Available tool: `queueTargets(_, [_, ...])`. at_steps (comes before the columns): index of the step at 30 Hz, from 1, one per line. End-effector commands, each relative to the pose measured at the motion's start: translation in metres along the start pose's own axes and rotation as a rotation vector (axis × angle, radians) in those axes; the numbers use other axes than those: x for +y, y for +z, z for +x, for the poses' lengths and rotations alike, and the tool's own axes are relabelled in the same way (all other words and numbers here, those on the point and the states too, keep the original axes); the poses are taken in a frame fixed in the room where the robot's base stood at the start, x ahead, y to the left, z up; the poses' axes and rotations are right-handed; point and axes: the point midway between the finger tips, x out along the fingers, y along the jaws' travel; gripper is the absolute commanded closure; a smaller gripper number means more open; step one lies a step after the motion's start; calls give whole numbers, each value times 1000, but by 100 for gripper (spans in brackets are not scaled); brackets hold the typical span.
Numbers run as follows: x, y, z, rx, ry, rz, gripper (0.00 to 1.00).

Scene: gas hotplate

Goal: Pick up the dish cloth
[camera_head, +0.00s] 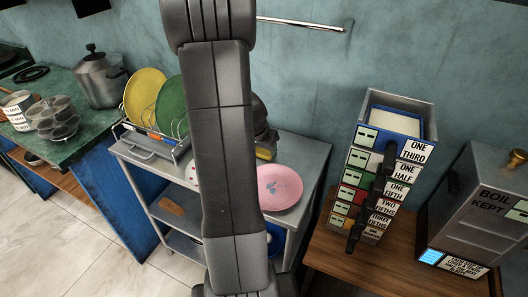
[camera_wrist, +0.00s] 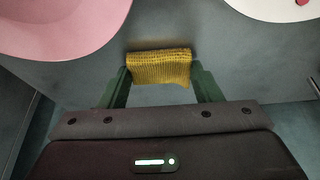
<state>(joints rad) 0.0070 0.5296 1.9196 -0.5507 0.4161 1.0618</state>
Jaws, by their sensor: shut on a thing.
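The dish cloth (camera_wrist: 160,67) is a small mustard-yellow ribbed piece in the wrist view. My gripper (camera_wrist: 162,80) is shut on it, with one dark green finger at each end of the cloth. The cloth sits just above or against the grey metal top, and I cannot tell whether it touches.
A pink plate (camera_head: 280,187) lies on the grey metal trolley (camera_head: 306,160); it also shows in the wrist view (camera_wrist: 60,22), opposite a white dish (camera_wrist: 275,8). A dish rack (camera_head: 150,146) holds yellow (camera_head: 143,95) and green (camera_head: 170,108) plates. A labelled box stack (camera_head: 375,160) stands right.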

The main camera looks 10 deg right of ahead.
Motion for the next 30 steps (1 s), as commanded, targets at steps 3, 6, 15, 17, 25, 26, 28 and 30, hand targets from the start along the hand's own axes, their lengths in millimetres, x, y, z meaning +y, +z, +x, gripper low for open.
queueTargets(3, [0, 0, 0, 0, 0, 0, 66])
queueTargets(6, [0, 0, 0, 0, 0, 0, 67])
queueTargets(15, [-1, -17, -37, 6, -3, 2, 67])
queueTargets(17, [-1, -21, -49, 6, -4, 2, 67])
queueTargets(25, [0, -36, -87, 2, -1, 1, 67])
queueTargets(26, [0, -37, -89, 2, -2, 1, 67])
queueTargets(28, [0, -38, -92, 0, -1, 0, 67])
queueTargets(30, [0, -38, -93, 0, 0, 0, 67])
